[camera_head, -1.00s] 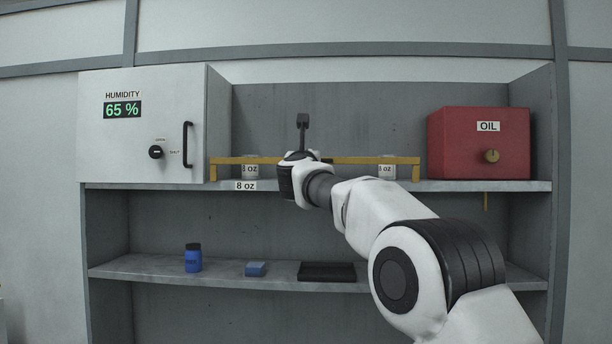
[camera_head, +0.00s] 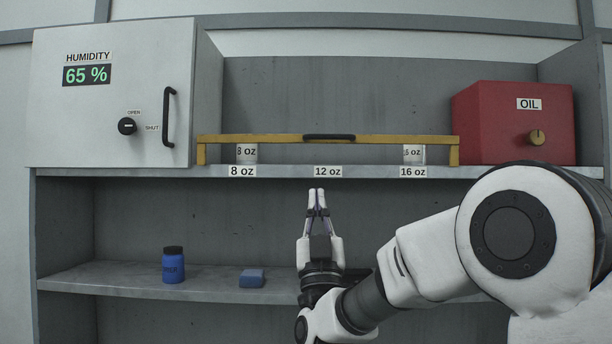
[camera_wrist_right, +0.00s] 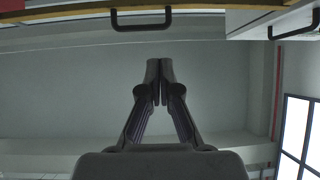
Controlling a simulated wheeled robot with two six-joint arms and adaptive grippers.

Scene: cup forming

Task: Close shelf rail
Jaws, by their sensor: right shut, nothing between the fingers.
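The yellow shelf rail (camera_head: 270,139) runs across the front of the upper shelf, between the humidity cabinet and the red oil box. A black handle (camera_head: 329,137) sits at its middle. The rail and handle also show along the top of the right wrist view, with the handle (camera_wrist_right: 141,27) above my fingertips. My right gripper (camera_head: 316,192) points up, shut and empty, below the 12 oz label and apart from the handle. Its closed fingers also show in the right wrist view (camera_wrist_right: 158,80). My left gripper is out of view.
Cups stand behind the rail at the 8 oz (camera_head: 246,154) and 16 oz (camera_head: 414,155) labels. The humidity cabinet (camera_head: 110,100) stands left, the red oil box (camera_head: 490,125) right. The lower shelf (camera_head: 110,277) holds a blue bottle (camera_head: 173,266) and a blue block (camera_head: 251,279).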

